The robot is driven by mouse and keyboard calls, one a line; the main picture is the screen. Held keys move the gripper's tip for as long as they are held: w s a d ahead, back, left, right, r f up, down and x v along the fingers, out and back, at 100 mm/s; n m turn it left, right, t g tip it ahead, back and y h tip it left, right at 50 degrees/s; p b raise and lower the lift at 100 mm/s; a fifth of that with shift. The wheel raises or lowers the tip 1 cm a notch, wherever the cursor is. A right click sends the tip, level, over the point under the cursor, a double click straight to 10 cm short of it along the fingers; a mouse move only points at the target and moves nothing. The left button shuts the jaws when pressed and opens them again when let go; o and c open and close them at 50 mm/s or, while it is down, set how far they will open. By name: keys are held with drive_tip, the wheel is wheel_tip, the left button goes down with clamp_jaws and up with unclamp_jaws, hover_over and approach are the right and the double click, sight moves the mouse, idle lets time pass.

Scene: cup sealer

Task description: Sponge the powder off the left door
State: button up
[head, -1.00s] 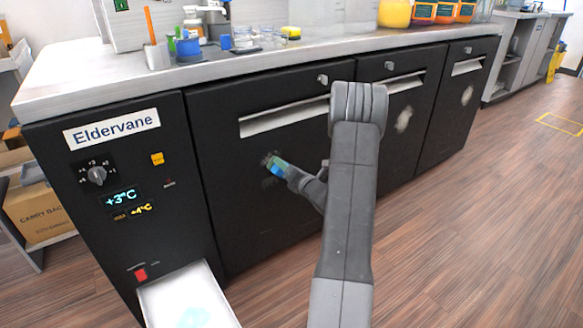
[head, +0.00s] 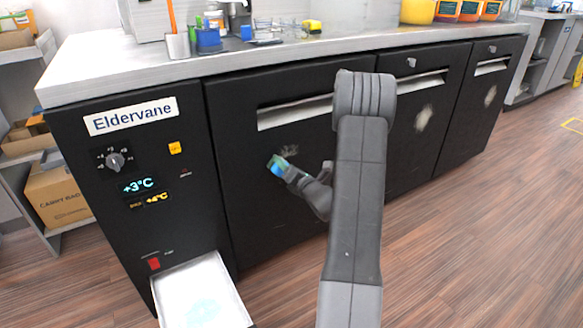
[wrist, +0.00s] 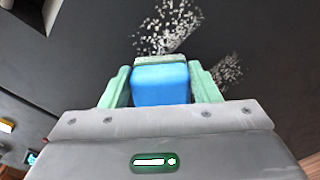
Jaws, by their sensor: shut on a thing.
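The left door (head: 290,190) is a black panel with a long pale handle slot near its top. A patch of pale powder (wrist: 170,25) shows on it just beyond the sponge, with a second speckled patch to the right in the wrist view. In the head view the powder (head: 289,153) is a faint grey smudge above my gripper. My gripper (head: 282,165) is shut on a blue sponge (wrist: 160,83), with a pale green finger on each side. The sponge is close to the door; I cannot tell whether it touches.
The middle door (head: 423,145) and the right door (head: 485,115) each carry a pale patch. A white tray (head: 205,290) juts out low at the left. Cups and tools stand on the counter (head: 110,65).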

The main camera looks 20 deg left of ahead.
sight(279, 171)
drive_tip(key=shift+s+a+b, duration=0.45)
drive_tip(key=shift+s+a, duration=0.65)
drive_tip(key=shift+s, duration=0.2)
drive_tip(key=shift+w+r+p, duration=0.2)
drive_tip(key=shift+r+p, duration=0.5)
drive_tip(key=shift+r, duration=0.3)
drive_tip(key=shift+w+d, duration=1.3)
drive_tip(key=shift+w, duration=0.05)
drive_tip(key=shift+w+d+r+p, duration=0.1)
drive_tip(key=shift+w+d+p, duration=0.2)
drive_tip(key=shift+w+d, duration=0.5)
drive_tip(key=shift+w+d+p, duration=0.3)
drive_tip(key=shift+w+d, duration=0.25)
drive_tip(key=shift+w, duration=0.3)
drive_tip(key=shift+w+d+p, duration=0.55)
drive_tip(key=shift+w+d, duration=1.75)
drive_tip(key=shift+f, duration=0.2)
drive_tip(key=v, duration=0.6)
